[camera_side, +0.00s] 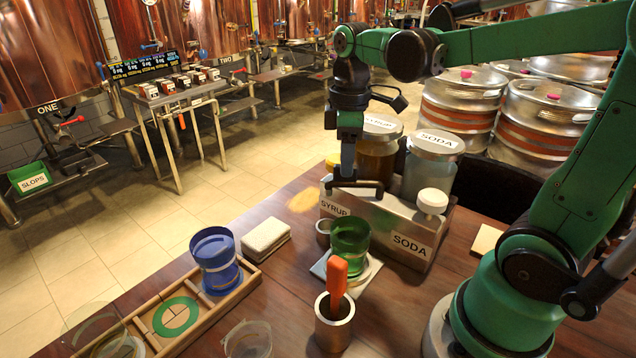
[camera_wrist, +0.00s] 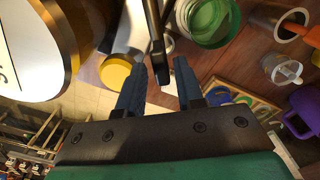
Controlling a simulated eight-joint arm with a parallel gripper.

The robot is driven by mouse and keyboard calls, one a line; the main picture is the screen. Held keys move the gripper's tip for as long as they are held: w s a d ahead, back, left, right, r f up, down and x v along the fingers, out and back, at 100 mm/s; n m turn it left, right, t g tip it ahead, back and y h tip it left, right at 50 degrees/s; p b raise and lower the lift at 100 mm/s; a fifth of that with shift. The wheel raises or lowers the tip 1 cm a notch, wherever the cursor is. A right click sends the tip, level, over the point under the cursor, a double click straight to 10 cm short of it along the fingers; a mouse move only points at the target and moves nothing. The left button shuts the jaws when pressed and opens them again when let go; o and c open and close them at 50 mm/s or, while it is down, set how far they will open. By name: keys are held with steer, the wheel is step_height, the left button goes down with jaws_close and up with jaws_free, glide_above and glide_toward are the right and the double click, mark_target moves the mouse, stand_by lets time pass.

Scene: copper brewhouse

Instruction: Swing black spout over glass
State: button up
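The black spout (camera_side: 357,184) sits above the top of the metal dispenser (camera_side: 425,215), which carries SYRUP and SODA labels. In the wrist view the spout (camera_wrist: 154,35) comes down from the top edge and its end lies between my fingers. My gripper (camera_side: 347,178) points down at the spout in the side view. Its two blue-grey fingers (camera_wrist: 160,78) stand apart in the wrist view, with gaps on both sides of the spout. The green glass (camera_side: 350,235) stands upright on a pale coaster (camera_side: 367,280) in front of the dispenser; its rim also shows in the wrist view (camera_wrist: 211,25).
A SYRUP jar (camera_side: 377,150) and a SODA jar (camera_side: 432,167) stand on the dispenser. A metal cup (camera_side: 334,325) holds an orange-handled tool (camera_side: 337,280). A blue glass (camera_side: 215,258) stands in the wooden tray (camera_side: 252,284). A folded cloth (camera_side: 266,236) lies beside it.

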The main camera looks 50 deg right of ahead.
steer(key=shift+f, duration=0.85)
jaws_close()
stand_by(0.9)
